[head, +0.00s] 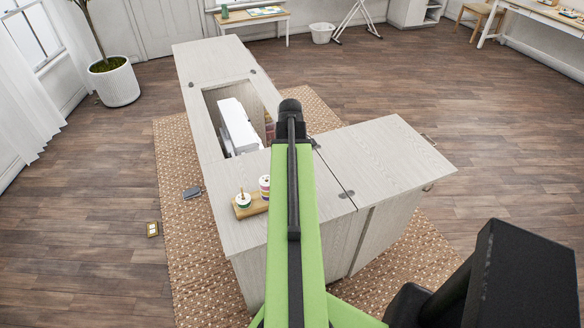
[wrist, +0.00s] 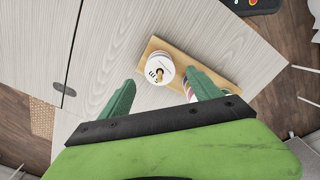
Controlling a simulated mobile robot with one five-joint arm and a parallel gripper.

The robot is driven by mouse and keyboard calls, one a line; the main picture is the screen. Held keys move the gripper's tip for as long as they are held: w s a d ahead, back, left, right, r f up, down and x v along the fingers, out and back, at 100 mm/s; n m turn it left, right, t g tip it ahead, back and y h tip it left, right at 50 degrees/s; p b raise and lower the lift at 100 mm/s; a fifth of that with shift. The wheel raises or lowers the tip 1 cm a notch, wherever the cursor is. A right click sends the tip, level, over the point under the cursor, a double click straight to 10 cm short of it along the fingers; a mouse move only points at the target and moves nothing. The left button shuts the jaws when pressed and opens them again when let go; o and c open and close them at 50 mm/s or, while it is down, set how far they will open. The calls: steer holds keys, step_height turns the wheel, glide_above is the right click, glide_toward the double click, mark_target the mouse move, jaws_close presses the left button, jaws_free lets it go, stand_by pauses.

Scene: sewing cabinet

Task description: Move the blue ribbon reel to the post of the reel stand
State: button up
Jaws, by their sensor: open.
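The reel stand is a small wooden board (head: 252,209) on the cabinet top, left of my arm in the head view; its board also shows in the wrist view (wrist: 207,72). A white reel (wrist: 158,67) with dark lettering sits at one end, with a brown post tip at its centre. A second reel with coloured bands (head: 264,186) stands at the other end; in the wrist view it is mostly hidden behind the right finger. I cannot make out which is the blue ribbon reel. My gripper (wrist: 160,78) is open, its green fingers apart near the white reel, nothing visibly held.
The pale wooden cabinet top (head: 385,160) has free room right of my arm. An open well holds a white sewing machine (head: 238,126). A dark small object (head: 191,192) lies on the patterned rug (head: 175,165) beside the cabinet. A potted plant (head: 114,82) stands far left.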

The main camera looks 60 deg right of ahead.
step_height(320, 180, up, 17)
steer(key=p, duration=1.7)
steer(key=shift+r, duration=0.2)
